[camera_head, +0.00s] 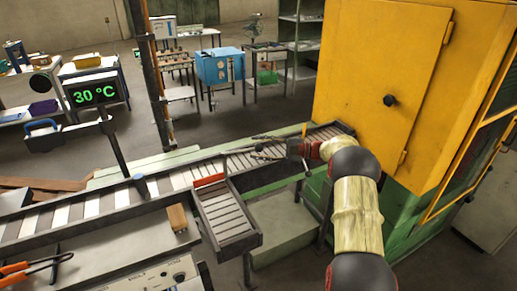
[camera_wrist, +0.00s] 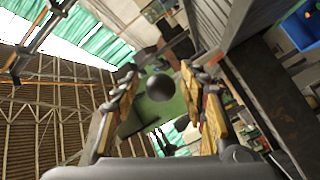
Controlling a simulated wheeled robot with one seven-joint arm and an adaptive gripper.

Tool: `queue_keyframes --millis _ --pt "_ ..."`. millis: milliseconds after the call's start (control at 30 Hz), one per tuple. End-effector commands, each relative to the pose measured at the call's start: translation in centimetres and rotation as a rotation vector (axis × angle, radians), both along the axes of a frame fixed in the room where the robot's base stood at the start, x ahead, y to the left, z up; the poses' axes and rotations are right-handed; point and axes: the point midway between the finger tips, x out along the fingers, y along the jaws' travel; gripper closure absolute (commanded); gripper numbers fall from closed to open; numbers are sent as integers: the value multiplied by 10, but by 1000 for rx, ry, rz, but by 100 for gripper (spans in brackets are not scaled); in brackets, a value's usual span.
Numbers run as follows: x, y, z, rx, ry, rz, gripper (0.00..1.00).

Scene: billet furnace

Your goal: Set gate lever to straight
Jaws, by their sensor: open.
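My gripper (camera_head: 265,147) reaches left over the far part of the roller conveyor. In the wrist view my gripper (camera_wrist: 162,82) is open, its two fingers with yellowish pads spread apart. A dark round knob (camera_wrist: 160,88), which looks like the gate lever's end, shows between the fingertips. I see no finger touching it, and its distance is hard to tell. In the head view the lever is not clear beside my gripper. A red bar (camera_head: 209,180), perhaps the gate, lies across the mouth of the side chute (camera_head: 226,214).
The main conveyor (camera_head: 92,207) runs from lower left to the yellow furnace cabinet (camera_head: 380,80) at right. A wooden block (camera_head: 177,217) sits near the chute. A post with a 30 °C display (camera_head: 96,93) stands at left. Orange-handled tongs (camera_head: 30,268) lie at lower left.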

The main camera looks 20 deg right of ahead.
Motion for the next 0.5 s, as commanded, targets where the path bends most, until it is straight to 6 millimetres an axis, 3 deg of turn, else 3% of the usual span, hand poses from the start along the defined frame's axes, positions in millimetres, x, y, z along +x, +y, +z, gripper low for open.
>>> queue_keyframes --millis 300,500 --pt "-1 -2 0 0 0 0 56" --pt "-13 -23 0 1 -1 -2 56"
